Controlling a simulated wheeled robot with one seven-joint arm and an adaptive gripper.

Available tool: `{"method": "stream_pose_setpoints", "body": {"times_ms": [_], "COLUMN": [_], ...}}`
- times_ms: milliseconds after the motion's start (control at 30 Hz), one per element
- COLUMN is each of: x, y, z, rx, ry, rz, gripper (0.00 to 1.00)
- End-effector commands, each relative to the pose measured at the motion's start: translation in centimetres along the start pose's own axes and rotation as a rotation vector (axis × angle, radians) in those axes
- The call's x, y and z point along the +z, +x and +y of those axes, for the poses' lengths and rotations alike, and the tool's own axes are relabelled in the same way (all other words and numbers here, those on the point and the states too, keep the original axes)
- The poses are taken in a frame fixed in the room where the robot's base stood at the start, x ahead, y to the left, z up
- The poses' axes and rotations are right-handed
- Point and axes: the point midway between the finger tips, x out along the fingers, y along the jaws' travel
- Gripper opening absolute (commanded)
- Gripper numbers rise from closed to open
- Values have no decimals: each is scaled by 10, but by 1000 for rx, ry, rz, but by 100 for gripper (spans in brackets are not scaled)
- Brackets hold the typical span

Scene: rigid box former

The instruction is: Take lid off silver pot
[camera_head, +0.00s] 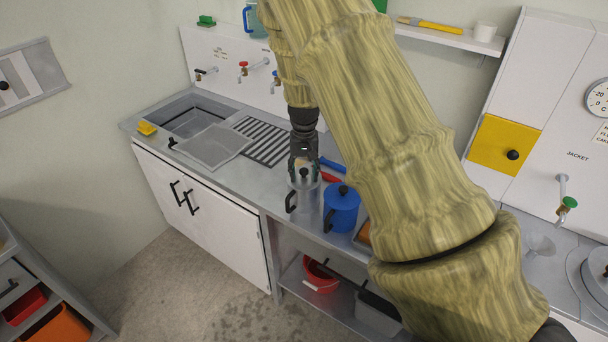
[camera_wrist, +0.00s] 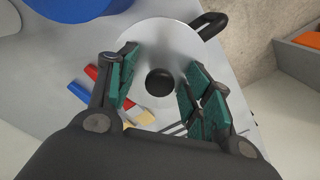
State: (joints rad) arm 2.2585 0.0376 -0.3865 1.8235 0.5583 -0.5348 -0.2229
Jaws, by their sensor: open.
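The silver pot (camera_head: 304,205) stands on the grey counter, with its black side handle toward the lower left in the head view. Its round silver lid (camera_wrist: 155,45) is on top, with a black knob (camera_wrist: 160,82) in the middle. My gripper (camera_head: 304,172) is directly above the lid and points down. In the wrist view my gripper (camera_wrist: 160,90) is open, with one green-padded finger on each side of the knob and gaps between pads and knob. I cannot tell exactly how high the fingertips are above the lid.
A blue pot (camera_head: 341,210) with a black knob stands close to the right of the silver pot. Brushes with red and blue handles (camera_wrist: 82,92) lie beside it. A sink (camera_head: 193,117) and grey panel (camera_head: 213,146) are to the left. The counter's front edge is near.

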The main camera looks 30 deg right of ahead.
Motion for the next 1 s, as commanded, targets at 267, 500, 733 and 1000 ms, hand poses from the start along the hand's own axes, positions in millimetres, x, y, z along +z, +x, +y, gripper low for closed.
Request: {"method": "stream_pose_setpoints", "body": {"times_ms": [267, 500, 733, 1000], "x": [0, 0, 0, -1], "y": [1, 1, 1, -7], "z": [0, 0, 0, 0], "rx": [0, 0, 0, 0], "ry": [0, 0, 0, 1], "rz": [0, 0, 0, 2], "gripper": [45, 1, 0, 0]}}
